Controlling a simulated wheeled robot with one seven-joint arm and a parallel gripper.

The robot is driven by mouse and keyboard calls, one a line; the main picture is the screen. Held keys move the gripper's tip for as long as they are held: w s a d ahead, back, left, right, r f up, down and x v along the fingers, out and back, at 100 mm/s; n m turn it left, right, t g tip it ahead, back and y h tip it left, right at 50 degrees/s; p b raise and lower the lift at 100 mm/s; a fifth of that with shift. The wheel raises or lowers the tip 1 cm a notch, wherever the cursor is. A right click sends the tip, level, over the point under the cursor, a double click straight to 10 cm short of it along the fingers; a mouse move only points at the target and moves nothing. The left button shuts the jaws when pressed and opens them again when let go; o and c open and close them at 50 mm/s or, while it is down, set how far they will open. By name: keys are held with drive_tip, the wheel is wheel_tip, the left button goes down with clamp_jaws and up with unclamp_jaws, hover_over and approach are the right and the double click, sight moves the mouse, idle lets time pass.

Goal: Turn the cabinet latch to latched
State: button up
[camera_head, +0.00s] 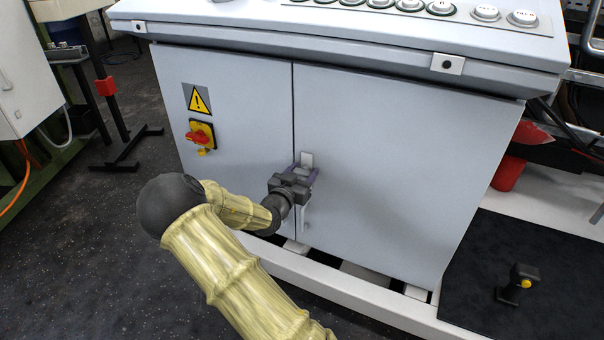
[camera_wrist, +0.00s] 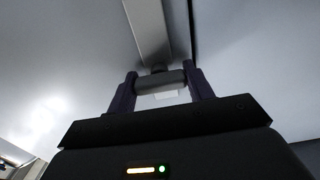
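The cabinet latch (camera_head: 305,218) is a light grey handle on the right-hand door, close to the seam. Its long arm hangs down below my gripper, and a pale plate shows above. In the wrist view the latch arm (camera_wrist: 148,28) runs away from my fingers, roughly parallel to the dark seam. My gripper (camera_head: 304,172) is at the upper part of the latch. In the wrist view its two dark purple fingers (camera_wrist: 161,84) stand on either side of a grey rounded part, which appears to touch both. The fingertip contact is partly hidden in the head view.
The grey cabinet (camera_head: 390,150) has a sloped button panel (camera_head: 400,12) on top. A red and yellow switch (camera_head: 200,136) and a warning sign (camera_head: 197,98) are on the left door. A black mat (camera_head: 480,270) with a small pedestal (camera_head: 518,283) lies at the right.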

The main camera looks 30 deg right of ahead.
drive_tip(key=c, duration=0.4)
drive_tip(key=shift+r+n+p, duration=0.15)
drive_tip(key=shift+n+p, duration=0.25)
drive_tip(key=shift+p, duration=0.35)
drive_tip(key=n+p, duration=0.2)
drive_tip(key=p, duration=0.1)
drive_tip(key=shift+r+n+p, duration=0.1)
drive_tip(key=shift+n+p, duration=0.2)
drive_tip(key=n+p, duration=0.4)
drive_tip(key=shift+n, duration=0.3)
drive_tip(key=n+p, duration=0.1)
drive_tip(key=n, duration=0.1)
drive_tip(key=n+p, duration=0.1)
drive_tip(key=n, duration=0.2)
drive_tip(key=shift+a+f+p, duration=0.1)
drive_tip(key=shift+f+p, duration=0.1)
drive_tip(key=shift+p, duration=0.2)
drive_tip(key=n, duration=0.5)
drive_tip(key=shift+f, duration=0.15)
drive_tip(key=o, duration=1)
drive_tip(key=shift+c, duration=0.2)
